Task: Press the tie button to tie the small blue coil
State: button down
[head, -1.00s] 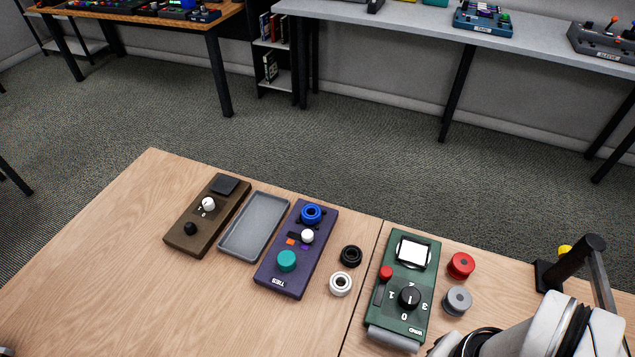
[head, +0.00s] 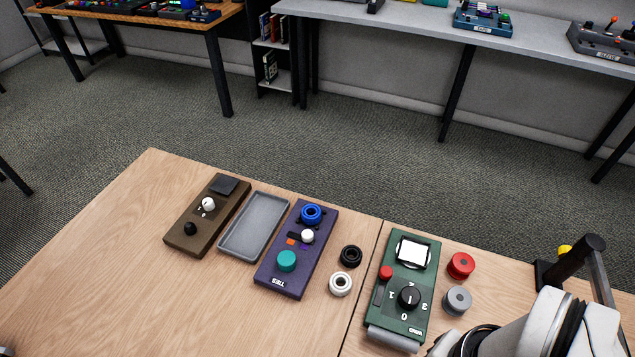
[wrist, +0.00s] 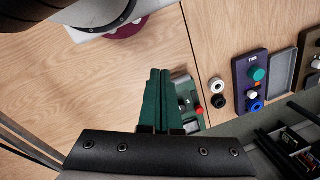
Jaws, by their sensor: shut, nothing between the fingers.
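The purple tie box, labelled TIES (head: 273,272), stands on the wooden table. The small blue coil (head: 311,214) sits at its far end. A white knob (head: 307,236) is in the middle and a large teal round button (head: 286,261) is near the label. The wrist view shows the same teal button (wrist: 258,74), white knob (wrist: 252,93) and blue coil (wrist: 256,106) at the right. My gripper (wrist: 160,72) is shut and empty, over the table and partly in front of the green box. It is well apart from the tie box. The head view does not show its fingers.
A green box (head: 426,262) with a dial and red button lies right of the tie box. Black (head: 351,256) and white (head: 341,284) coils lie between them. Red (head: 461,265) and grey (head: 457,300) coils lie further right. A grey tray (head: 230,249) and brown box (head: 176,239) are left.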

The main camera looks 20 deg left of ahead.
jog(key=w+a+f+n+t+h, duration=0.1)
jog(key=w+a+n+t+h, duration=0.15)
jog(key=w+n, duration=0.55)
jog(key=w+a+n+t+h, duration=0.1)
jog(key=w+n+t+h, duration=0.15)
jog(key=w+n, duration=0.5)
jog(key=n+t+y, duration=0.4)
jog(key=n, duration=1.4)
send_over(283, 262)
notch_tip(283, 262, down, 5)
jog(key=shift+r, duration=0.1)
jog(key=shift+f, duration=4.4)
jog(key=shift+f, duration=0.4)
